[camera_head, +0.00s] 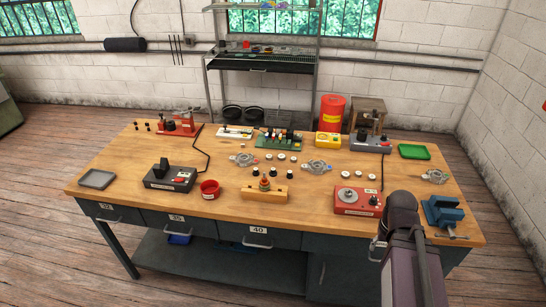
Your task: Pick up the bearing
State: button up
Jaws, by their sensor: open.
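Several small round parts lie on the wooden workbench (130,170). A row of pale ring-like parts (281,157) lies near its middle, and dark-topped round parts (289,174) lie just in front. I cannot tell at this size which one is the bearing. My arm rises at the lower right, in front of the bench's right part, its dark rounded top beside the red device. No gripper fingers can be made out, and nothing held is visible.
A red device (357,201) and a blue vise (443,213) flank my arm. A yellow block fixture (265,192), red bowl (209,189) and black device (169,178) stand along the front. Metal alternator housings (317,167) lie mid-bench. A green tray (414,152) is back right. The front-left has bare wood.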

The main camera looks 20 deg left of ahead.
aim_at(348, 193)
jog(key=k, duration=1.3)
jog(key=u, duration=0.35)
jog(key=i, duration=0.4)
jog(key=u, duration=0.8)
jog(key=i, duration=1.4)
jog(key=z, duration=0.35)
jog(key=i, duration=0.85)
jog(key=z, duration=0.6)
